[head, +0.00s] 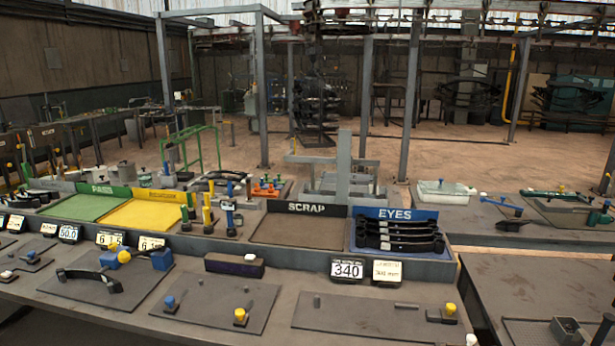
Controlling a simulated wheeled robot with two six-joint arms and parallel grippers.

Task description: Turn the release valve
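No part is labelled as a release valve, and I cannot tell which one it is. Several small knobbed fittings stand on the near bench: a blue knob (170,302) and a yellow knob (240,316) on one dark plate, and another yellow-topped fitting (449,310) on the plate to the right. A grey fitting (567,330) with a dark bar beside it stands at the lower right, cut by the frame's edge. A blue-handled part (508,205) lies on the bench at the right. Neither of my grippers shows.
A SCRAP tray (302,230) and a blue EYES tray (362,247) holding dark leaf springs (399,234) stand behind the near bench. Green (87,206) and yellow (140,215) trays are left. A 340 display (347,269) stands in front. A gap separates the near benches.

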